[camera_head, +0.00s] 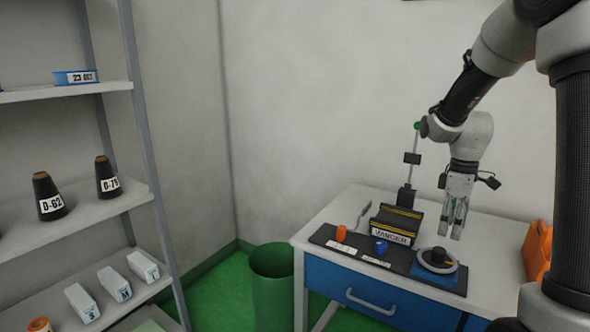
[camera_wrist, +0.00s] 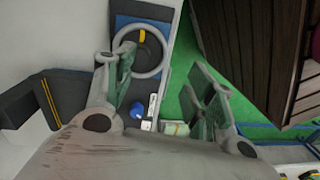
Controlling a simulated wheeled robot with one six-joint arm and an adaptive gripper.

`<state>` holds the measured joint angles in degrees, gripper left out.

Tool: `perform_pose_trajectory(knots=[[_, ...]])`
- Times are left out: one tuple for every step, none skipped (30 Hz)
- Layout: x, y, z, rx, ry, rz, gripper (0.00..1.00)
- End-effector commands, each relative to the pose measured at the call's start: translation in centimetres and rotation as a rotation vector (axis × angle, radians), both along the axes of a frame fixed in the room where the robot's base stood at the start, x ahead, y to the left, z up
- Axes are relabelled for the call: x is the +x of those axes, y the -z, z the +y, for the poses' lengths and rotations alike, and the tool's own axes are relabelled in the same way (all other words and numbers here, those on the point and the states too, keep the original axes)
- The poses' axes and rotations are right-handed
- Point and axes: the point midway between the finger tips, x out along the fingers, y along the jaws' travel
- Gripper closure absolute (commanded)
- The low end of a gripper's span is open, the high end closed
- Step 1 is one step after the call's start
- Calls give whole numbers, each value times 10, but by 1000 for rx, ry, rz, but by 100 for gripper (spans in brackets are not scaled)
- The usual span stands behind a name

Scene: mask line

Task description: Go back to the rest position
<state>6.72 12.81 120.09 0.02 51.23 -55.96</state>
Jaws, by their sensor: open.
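My gripper (camera_head: 453,219) hangs pointing down above the right part of the white workbench (camera_head: 340,207), close over a round dial with a grey ring (camera_head: 437,260). Its fingers are spread and nothing shows between them. In the wrist view my gripper (camera_wrist: 160,95) is also open, with the ring (camera_wrist: 150,47) and its yellow-marked knob beyond the left finger. A blue piece (camera_head: 381,247) and an orange piece (camera_head: 341,233) stand on the dark mat (camera_head: 322,236). A black block with yellow stripes and a label (camera_head: 395,225) sits behind them.
A shelf (camera_head: 110,205) with black cones (camera_head: 48,196) and white boxes stands at left. A green bin (camera_head: 272,285) stands beside the bench. An orange object (camera_head: 537,250) sits at the bench's right. A thin post with a green top (camera_head: 413,160) rises near my arm. Wall space above the bench is clear.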

Motion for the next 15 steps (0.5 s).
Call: perform_pose_trajectory(knots=[[-12, -4, 2, -6, 92, 4, 45], [-20, -8, 3, -11, 156, 6, 45], [-31, -13, 5, -18, 239, 5, 45], [-39, -19, 7, -23, 304, 2, 45], [-49, -25, 9, -27, 370, -3, 45], [-62, -33, 12, -31, 450, -13, 45], [-71, -39, 14, -33, 506, -22, 45], [-80, -45, 17, -35, 559, -33, 45], [-92, -53, 20, -34, 627, -49, 45], [-102, -58, 22, -33, 675, -62, 45], [-112, -64, 24, -30, 721, -78, 45], [-125, -71, 27, -24, 778, -100, 45], [-136, -77, 30, -18, 815, -118, 45], [-146, -81, 32, -10, 848, -138, 45], [-158, -87, 35, 2, 882, -165, 45]])
